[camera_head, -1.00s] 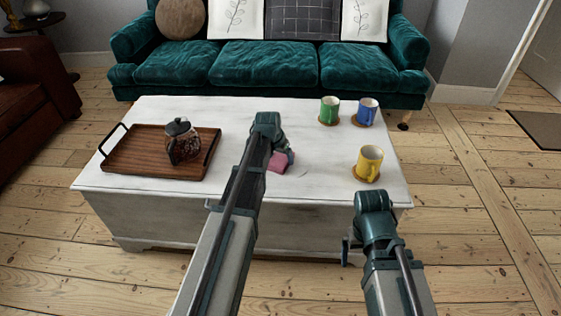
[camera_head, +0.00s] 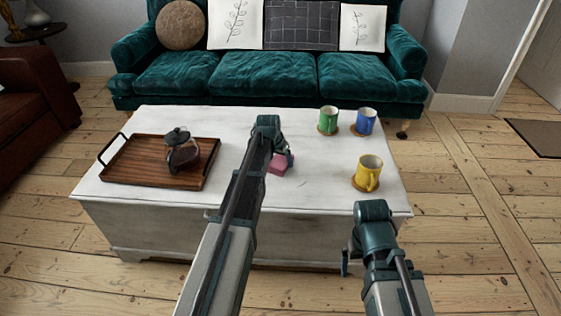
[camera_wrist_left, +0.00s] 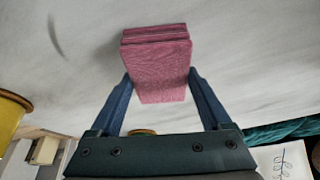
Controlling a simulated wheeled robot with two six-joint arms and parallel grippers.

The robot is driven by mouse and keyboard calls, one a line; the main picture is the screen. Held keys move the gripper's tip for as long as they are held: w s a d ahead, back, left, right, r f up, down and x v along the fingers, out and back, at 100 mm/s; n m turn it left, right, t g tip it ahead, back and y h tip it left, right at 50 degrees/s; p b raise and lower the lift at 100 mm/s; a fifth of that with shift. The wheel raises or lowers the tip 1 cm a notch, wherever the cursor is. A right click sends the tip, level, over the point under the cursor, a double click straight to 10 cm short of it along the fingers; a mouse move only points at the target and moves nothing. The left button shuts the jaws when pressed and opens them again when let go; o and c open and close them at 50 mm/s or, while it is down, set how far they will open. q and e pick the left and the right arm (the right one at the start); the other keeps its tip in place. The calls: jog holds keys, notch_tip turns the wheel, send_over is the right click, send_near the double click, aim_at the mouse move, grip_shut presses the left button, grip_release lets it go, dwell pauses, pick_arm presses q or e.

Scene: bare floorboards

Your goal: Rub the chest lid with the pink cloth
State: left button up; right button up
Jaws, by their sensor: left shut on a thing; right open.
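The pink cloth (camera_head: 280,165) is a folded block over the white chest lid (camera_head: 250,195), near its middle. My left gripper (camera_head: 286,158) is shut on it. In the left wrist view the cloth (camera_wrist_left: 156,65) sits between the two fingers, with its layered edge facing the lid (camera_wrist_left: 240,50). The cloth looks at or close to the lid surface; I cannot tell whether it presses on it. A faint grey mark (camera_wrist_left: 54,38) shows on the lid there. My right gripper (camera_head: 350,255) is open and empty, in front of the chest's near right side.
A wooden tray (camera_head: 130,178) with a glass coffee pot (camera_head: 182,155) stands on the lid's left. Green (camera_head: 328,118), blue (camera_head: 366,120) and yellow (camera_head: 369,172) mugs stand on coasters at its right. A teal sofa (camera_head: 265,80) is behind the chest.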

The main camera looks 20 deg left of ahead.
pick_arm(q)
jog(key=shift+w+a, duration=0.25)
jog(key=shift+w, duration=0.6)
jog(key=shift+w+a, duration=0.2)
jog(key=shift+w, duration=0.6)
jog(key=shift+r, duration=0.15)
notch_tip(320, 180, up, 6)
jog(key=p, duration=0.6)
notch_tip(320, 180, up, 3)
jog(key=p, duration=0.3)
